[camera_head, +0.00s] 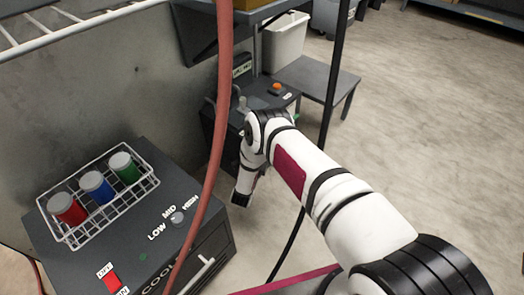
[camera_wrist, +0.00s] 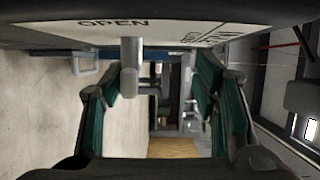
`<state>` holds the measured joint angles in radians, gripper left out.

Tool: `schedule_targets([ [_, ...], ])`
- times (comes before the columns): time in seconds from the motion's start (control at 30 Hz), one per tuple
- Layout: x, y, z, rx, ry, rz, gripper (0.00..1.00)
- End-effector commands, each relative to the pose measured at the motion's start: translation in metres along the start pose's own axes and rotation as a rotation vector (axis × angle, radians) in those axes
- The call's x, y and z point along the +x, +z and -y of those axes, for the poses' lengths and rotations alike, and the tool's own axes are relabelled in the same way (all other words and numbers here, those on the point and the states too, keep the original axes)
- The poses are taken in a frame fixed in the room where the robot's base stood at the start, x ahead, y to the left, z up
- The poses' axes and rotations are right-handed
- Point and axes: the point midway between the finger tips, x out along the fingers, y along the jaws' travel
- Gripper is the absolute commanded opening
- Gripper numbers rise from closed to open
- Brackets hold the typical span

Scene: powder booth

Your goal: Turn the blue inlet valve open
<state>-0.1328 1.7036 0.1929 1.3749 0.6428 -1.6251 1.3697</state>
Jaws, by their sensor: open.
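A grey bar-like handle (camera_wrist: 131,68) shows in the wrist view, under a pale label plate (camera_wrist: 120,30) with the word OPEN. No clearly blue valve shows, and I cannot tell whether this handle is the inlet valve. My gripper (camera_wrist: 157,78) is open, with its teal-padded fingers to the left and right of the handle. The handle is nearer the left finger. I see no clear contact, and nothing is gripped. In the head view my arm reaches down in the middle, and I cannot make out the fingers.
In the head view, a dark cooler cabinet (camera_head: 130,210) at left carries a white wire rack (camera_head: 82,232) with red, blue and green canisters. A red hose (camera_head: 211,150) hangs before my arm. A dark box (camera_head: 262,103) with an orange button stands behind. Open floor lies right.

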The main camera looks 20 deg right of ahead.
Motion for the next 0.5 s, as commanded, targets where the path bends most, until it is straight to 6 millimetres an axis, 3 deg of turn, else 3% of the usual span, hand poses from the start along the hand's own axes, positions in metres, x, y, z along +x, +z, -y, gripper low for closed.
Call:
schedule_targets([
  [0.03, 0.005, 0.002, 0.025, 0.009, -0.035, -0.005, 0.39],
  [0.2, 0.005, 0.003, 0.055, 0.01, -0.038, -0.002, 0.76],
  [0.5, 0.006, 0.004, 0.08, 0.012, -0.045, -0.001, 0.78],
])
